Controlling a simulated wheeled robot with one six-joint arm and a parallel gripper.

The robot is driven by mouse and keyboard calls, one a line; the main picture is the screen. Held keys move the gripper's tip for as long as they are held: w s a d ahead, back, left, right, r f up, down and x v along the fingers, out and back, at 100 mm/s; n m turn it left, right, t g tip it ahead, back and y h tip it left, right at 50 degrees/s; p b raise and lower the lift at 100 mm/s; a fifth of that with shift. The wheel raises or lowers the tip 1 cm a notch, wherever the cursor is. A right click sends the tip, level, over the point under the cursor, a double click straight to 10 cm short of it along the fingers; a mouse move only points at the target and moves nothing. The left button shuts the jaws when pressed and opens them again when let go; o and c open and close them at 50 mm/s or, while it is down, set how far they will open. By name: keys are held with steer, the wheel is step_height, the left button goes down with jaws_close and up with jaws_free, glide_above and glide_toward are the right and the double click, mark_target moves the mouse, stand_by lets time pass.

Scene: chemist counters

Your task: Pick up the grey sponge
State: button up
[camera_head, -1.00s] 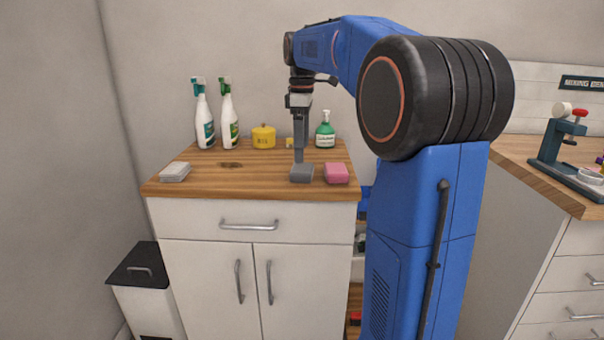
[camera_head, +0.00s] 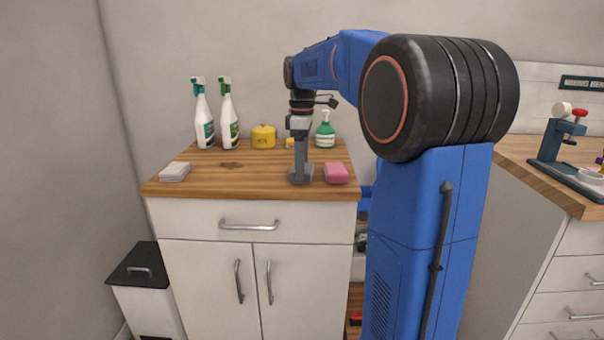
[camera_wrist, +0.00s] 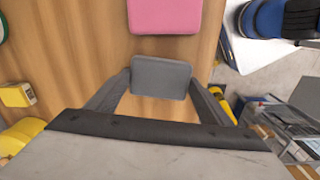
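The grey sponge (camera_head: 302,180) lies on the wooden counter top near its front edge, just left of the pink sponge (camera_head: 336,173). My gripper (camera_head: 301,178) points straight down over the grey sponge, fingertips at its level, hiding part of it. In the wrist view the grey sponge (camera_wrist: 160,77) sits between my two fingertips (camera_wrist: 160,82), one at each short side. The fingers look close to or touching its sides; whether they press on it I cannot tell. The pink sponge (camera_wrist: 165,14) is close by, apart from the fingers.
A pale sponge stack (camera_head: 174,172) lies at the counter's left. Two spray bottles (camera_head: 205,125), a yellow pot (camera_head: 263,137) and a green soap bottle (camera_head: 325,133) stand along the back. The counter (camera_head: 250,183) is clear between the pale stack and my gripper.

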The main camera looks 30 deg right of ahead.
steer(key=shift+c, duration=1.4)
